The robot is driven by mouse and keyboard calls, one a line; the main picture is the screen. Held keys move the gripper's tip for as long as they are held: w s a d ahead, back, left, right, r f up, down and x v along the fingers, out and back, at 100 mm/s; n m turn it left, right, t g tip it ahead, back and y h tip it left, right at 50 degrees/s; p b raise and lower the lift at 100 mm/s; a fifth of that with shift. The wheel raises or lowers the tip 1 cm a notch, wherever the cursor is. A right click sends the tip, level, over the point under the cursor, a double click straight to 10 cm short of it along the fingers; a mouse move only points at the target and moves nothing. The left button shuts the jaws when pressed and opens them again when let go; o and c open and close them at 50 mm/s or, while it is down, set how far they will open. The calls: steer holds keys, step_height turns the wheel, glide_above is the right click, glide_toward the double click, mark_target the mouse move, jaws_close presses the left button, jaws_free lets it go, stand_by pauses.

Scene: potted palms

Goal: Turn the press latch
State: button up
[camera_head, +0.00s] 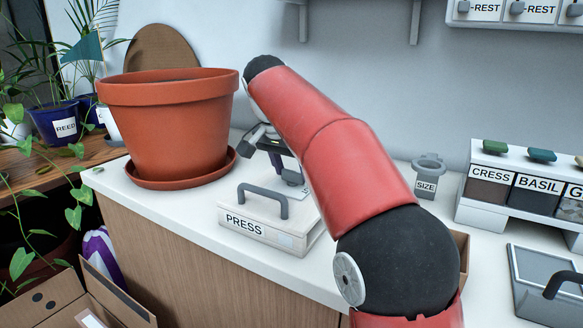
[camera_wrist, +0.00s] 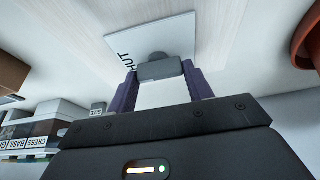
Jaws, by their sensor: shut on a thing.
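The press (camera_head: 270,225) is a white box with a grey bar handle (camera_head: 263,200) on top and a PRESS label on its front. It stands on the white counter, right of the big terracotta pot. My gripper (camera_head: 284,168) points down at the back of the press, partly hidden by my red arm. In the wrist view, the purple fingers of my gripper (camera_wrist: 160,80) are shut on the grey latch (camera_wrist: 160,69). The latch sits on a white plate (camera_wrist: 180,35) whose lettering shows as "HUT", the rest being covered.
The terracotta pot (camera_head: 165,125) on its saucer stands close left of my gripper. A grey SIZE holder (camera_head: 428,175) and a rack of labelled bins (camera_head: 520,190) are to the right. A grey lidded tray (camera_head: 545,290) lies at the front right.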

steer(key=o, duration=1)
steer(key=shift+v, duration=3.9)
